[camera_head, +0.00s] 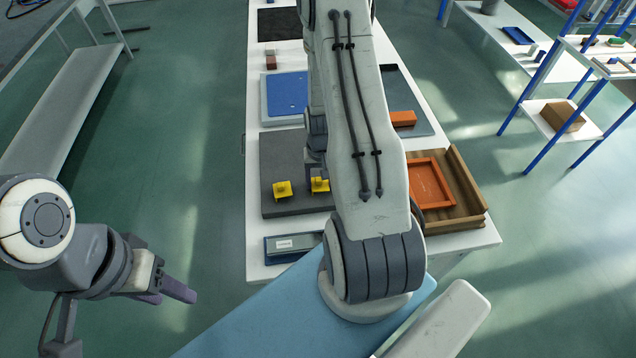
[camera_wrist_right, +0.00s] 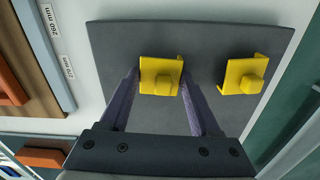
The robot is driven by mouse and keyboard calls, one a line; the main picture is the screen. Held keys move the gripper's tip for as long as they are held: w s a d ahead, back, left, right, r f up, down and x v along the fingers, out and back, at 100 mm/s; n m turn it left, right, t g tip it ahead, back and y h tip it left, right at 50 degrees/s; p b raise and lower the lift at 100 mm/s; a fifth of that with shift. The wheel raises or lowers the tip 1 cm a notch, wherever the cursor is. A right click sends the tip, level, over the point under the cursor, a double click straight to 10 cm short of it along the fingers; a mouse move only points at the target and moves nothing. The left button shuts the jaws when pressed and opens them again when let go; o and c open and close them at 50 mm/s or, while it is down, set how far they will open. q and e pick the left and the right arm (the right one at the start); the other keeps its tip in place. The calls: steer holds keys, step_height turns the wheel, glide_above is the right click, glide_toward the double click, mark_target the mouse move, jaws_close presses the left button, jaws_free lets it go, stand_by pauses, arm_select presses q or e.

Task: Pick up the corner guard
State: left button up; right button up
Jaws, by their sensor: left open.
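Two yellow bracket-like pieces with a raised knob stand apart on a dark grey plate (camera_head: 277,152); which one is the corner guard I cannot tell. The left yellow piece (camera_head: 282,190) in the head view is the right one (camera_wrist_right: 244,76) in the right wrist view. My right gripper (camera_wrist_right: 160,82) is at the other yellow piece (camera_wrist_right: 161,66), with one finger at each side of it; that piece also shows in the head view (camera_head: 320,185). Whether the fingers press on it is unclear. My left gripper (camera_head: 180,294) is open and empty, left of the table.
The white table (camera_head: 252,110) also bears a blue panel (camera_head: 288,93), an orange tray (camera_head: 431,184) in a wooden frame (camera_head: 472,196), an orange block (camera_head: 403,118) and a labelled box (camera_head: 291,244). My right arm hides the table's middle.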

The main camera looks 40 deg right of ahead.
steer(key=c, duration=0.7)
steer(key=shift+r, duration=0.1)
